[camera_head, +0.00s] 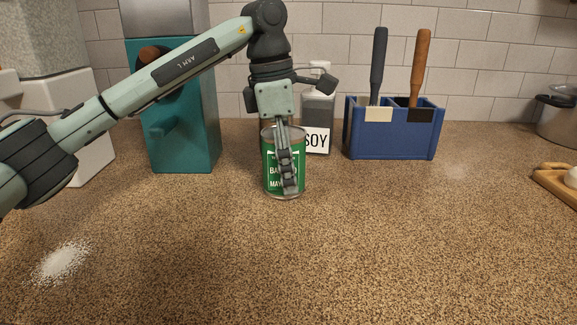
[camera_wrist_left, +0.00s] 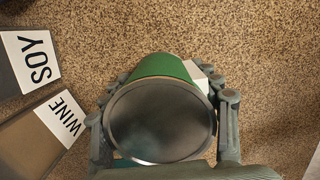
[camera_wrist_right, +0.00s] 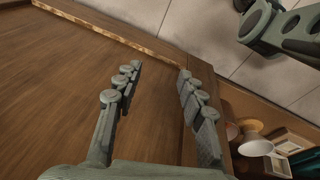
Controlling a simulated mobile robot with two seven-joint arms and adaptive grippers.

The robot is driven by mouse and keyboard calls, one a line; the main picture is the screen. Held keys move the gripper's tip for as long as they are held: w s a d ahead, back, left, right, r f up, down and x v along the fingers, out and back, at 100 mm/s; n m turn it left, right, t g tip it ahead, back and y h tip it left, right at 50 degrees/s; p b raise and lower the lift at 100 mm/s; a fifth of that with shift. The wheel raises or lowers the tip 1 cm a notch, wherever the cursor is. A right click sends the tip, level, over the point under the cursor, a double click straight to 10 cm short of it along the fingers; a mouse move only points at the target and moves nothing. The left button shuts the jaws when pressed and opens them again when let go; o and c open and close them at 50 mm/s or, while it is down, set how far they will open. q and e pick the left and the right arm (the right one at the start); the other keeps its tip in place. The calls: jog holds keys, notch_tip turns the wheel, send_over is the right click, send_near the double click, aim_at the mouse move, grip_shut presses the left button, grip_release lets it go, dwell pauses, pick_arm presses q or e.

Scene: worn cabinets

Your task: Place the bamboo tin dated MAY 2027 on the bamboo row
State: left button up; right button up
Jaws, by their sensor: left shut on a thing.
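A green tin (camera_head: 271,181) with a metal lid stands upright at the middle of the counter. Its front label is partly hidden by a finger; "BA" and "MAY" can be read, but not the year. My left gripper (camera_head: 288,186) comes down from above and is shut on this tin, one finger across its front. The left wrist view shows the tin's round grey lid (camera_wrist_left: 160,122) between the fingers. I cannot tell if its base touches the counter. My right gripper (camera_wrist_right: 157,75) is open and empty, in the right wrist view only. No bamboo row can be made out.
A SOY bottle (camera_head: 318,112) stands just behind the tin; a WINE label (camera_wrist_left: 61,117) shows beside it. A blue holder (camera_head: 388,144) with two handled tools stands right, a teal machine (camera_head: 187,120) left. White powder (camera_head: 62,261) lies front left.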

dwell(0.3)
pick_arm(q)
jog(key=o, duration=1.6)
